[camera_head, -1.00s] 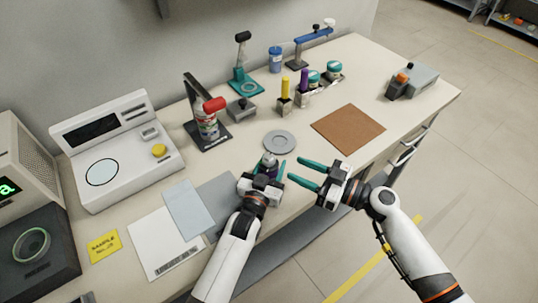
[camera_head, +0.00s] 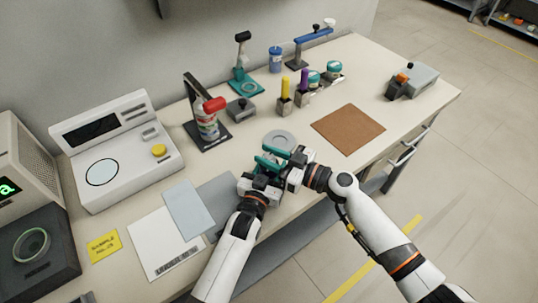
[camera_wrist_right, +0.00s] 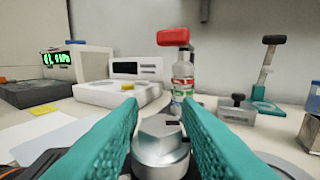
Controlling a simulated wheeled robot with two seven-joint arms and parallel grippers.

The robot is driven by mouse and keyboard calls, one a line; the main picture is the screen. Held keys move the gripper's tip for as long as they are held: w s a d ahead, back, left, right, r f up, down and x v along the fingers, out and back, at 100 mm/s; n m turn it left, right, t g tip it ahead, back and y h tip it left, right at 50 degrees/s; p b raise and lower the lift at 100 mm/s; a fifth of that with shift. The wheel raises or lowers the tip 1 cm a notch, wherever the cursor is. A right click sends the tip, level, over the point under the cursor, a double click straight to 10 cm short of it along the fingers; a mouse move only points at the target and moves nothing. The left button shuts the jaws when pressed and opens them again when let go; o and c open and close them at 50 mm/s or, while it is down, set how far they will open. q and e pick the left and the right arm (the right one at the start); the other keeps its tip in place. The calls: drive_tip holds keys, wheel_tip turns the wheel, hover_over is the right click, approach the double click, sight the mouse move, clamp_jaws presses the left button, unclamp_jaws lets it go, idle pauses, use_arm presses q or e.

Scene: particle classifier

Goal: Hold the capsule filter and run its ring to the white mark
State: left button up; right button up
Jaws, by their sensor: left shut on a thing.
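The capsule filter shows in the right wrist view as a silver, faceted cap (camera_wrist_right: 162,142) with a small dark mark on top. In the head view my grippers hide most of it. My left gripper (camera_head: 264,180) is shut on the filter, low over the front of the table. My right gripper (camera_head: 266,155) is above it, its teal fingers apart on either side of the cap. A gap shows between the cap and the fingers. I cannot make out the ring or the white mark.
A grey disc (camera_head: 291,136) lies just behind the grippers, and a brown mat (camera_head: 348,129) lies to the right. A red-topped bottle (camera_head: 208,127) stands behind left. A white instrument (camera_head: 128,163) and paper sheets (camera_head: 158,246) are at left.

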drive_tip(key=c, duration=0.4)
drive_tip(key=shift+o, duration=0.2)
drive_tip(key=shift+m+t+h, duration=0.4)
drive_tip(key=shift+t, duration=0.1)
drive_tip(key=shift+m+t+h, duration=1.1)
drive_tip(key=shift+m+t, duration=0.1)
drive_tip(key=shift+t, duration=0.3)
drive_tip(key=o, duration=0.8)
drive_tip(key=shift+c, duration=0.2)
drive_tip(key=shift+d, duration=0.1)
